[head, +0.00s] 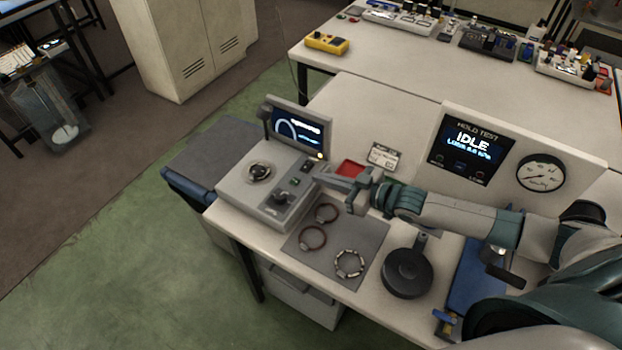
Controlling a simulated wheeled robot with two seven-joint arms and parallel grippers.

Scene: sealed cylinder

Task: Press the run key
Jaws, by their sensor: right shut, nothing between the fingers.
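A grey console (232,189) with a round fitting (259,173), small keys (294,182) and a tilted screen (299,127) stands at the table's left end. The key labels are too small to read, so I cannot tell which is the run key. An upright hold test panel (491,133) reads "IDLE" above small controls (460,165) and has a round dial (541,173). My right gripper (322,176) is shut and empty, its tips at the console's right edge near the keys. I cannot tell whether it touches the console. My left gripper is out of view.
A grey mat (334,283) holds two dark red rings (312,237) and a pale segmented ring (349,263). Another table (385,60) stands behind.

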